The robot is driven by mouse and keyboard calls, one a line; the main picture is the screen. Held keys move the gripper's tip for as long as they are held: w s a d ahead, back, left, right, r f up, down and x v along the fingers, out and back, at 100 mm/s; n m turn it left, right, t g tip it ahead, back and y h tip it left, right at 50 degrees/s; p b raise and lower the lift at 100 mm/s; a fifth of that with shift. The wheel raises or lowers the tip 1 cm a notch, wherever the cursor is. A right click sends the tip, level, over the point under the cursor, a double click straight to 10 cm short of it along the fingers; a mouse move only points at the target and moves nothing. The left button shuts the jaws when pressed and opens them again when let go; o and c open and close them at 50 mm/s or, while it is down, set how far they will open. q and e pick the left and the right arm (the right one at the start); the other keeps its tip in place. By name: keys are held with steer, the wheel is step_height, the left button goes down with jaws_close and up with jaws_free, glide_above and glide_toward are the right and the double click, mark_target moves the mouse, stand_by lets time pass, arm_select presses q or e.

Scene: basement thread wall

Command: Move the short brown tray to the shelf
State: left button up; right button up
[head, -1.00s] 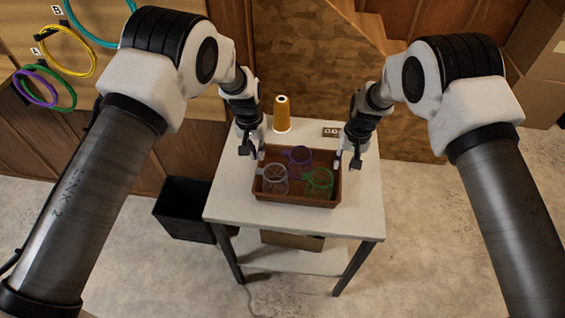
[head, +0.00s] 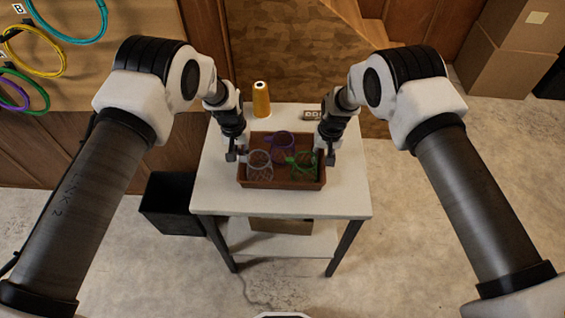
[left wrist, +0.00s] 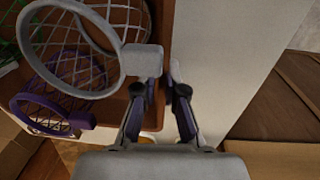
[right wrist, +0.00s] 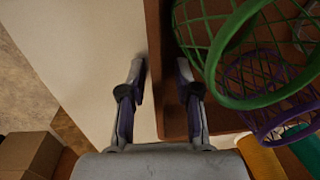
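The short brown tray (head: 281,184) stands on the white table, holding a white mesh basket (head: 260,164), a purple one (head: 281,144) and a green one (head: 301,164). My left gripper (head: 240,154) is at the tray's left wall. In the left wrist view its fingers (left wrist: 162,85) straddle the wall, with the inner fingertip partly hidden by the white basket's tab, so its grip is unclear. My right gripper (head: 325,155) is at the right wall. In the right wrist view its fingers (right wrist: 159,80) stand apart on both sides of that wall.
An orange thread cone (head: 261,100) and a small labelled block (head: 312,115) stand behind the tray. A black bin (head: 172,205) is on the floor left of the table. A lower shelf (head: 280,243) holds a cardboard box (head: 280,226). The tabletop in front of the tray is clear.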

arm_select(q)
steer(key=shift+f, duration=0.2)
arm_select(e)
steer(key=shift+a+f, duration=0.1)
steer(key=shift+f, duration=0.05)
arm_select(q)
jaws_close()
arm_select(e)
steer(key=shift+c, duration=1.4)
jaws_close()
